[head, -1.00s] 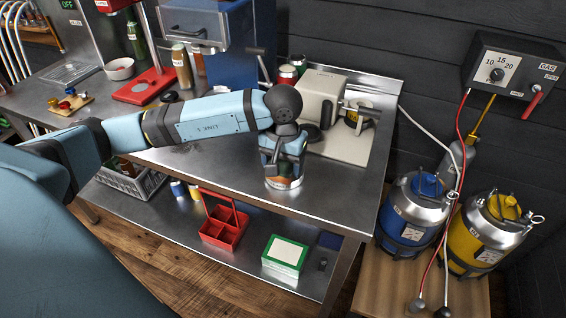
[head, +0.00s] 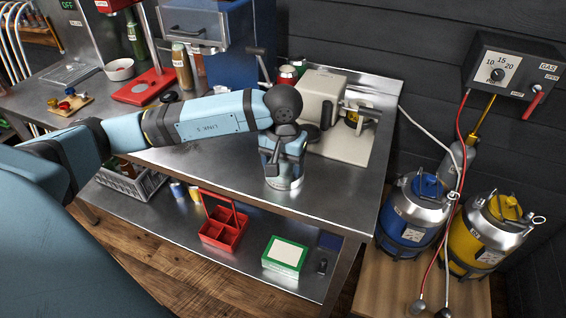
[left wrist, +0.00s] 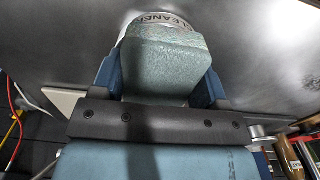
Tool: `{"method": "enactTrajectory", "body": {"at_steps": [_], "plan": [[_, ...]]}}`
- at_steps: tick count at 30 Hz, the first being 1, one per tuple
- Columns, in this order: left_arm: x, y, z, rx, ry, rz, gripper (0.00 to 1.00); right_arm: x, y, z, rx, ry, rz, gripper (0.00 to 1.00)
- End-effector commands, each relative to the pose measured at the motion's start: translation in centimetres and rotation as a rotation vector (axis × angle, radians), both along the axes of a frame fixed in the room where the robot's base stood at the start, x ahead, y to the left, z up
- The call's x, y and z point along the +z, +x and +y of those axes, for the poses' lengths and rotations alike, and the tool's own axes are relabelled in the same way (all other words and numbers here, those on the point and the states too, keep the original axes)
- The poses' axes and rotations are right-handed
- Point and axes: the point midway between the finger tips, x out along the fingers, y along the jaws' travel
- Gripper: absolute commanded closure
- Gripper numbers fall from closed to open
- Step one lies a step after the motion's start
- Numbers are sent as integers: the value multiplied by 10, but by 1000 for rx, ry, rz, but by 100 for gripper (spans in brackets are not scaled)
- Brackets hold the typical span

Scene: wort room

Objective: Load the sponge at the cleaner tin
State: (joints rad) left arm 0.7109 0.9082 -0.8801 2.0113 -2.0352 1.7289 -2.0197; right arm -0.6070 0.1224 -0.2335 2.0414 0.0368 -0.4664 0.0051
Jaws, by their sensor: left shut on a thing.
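My left gripper (head: 283,158) points down over the cleaner tin (head: 284,184) near the front edge of the steel table. The left wrist view shows the gripper (left wrist: 160,85) shut on a grey-green sponge (left wrist: 165,62), one finger on each side. The tin (left wrist: 150,20), labelled CLEANER, is right beyond the sponge, its rim partly hidden by it. The sponge is at the tin's top; I cannot tell how deep it sits. In the head view the fingers hide most of the sponge. My right gripper is not in view.
A beige machine (head: 322,95) on a pale board stands just behind the gripper. A red caddy (head: 222,232) and a green-and-white box (head: 285,255) are on the lower shelf. Blue (head: 412,215) and yellow (head: 490,232) kegs stand right of the table. The tabletop left of the tin is clear.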

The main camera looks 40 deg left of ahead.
Motion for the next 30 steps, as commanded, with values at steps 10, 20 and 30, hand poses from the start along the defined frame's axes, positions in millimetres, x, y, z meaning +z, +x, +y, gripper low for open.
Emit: {"method": "enactTrajectory", "body": {"at_steps": [10,20,30], "plan": [[4,-1,0,-1,1,3,51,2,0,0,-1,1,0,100],[31,0,0,0,1,1,51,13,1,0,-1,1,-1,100],[59,0,0,-1,0,0,51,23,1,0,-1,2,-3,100]]}}
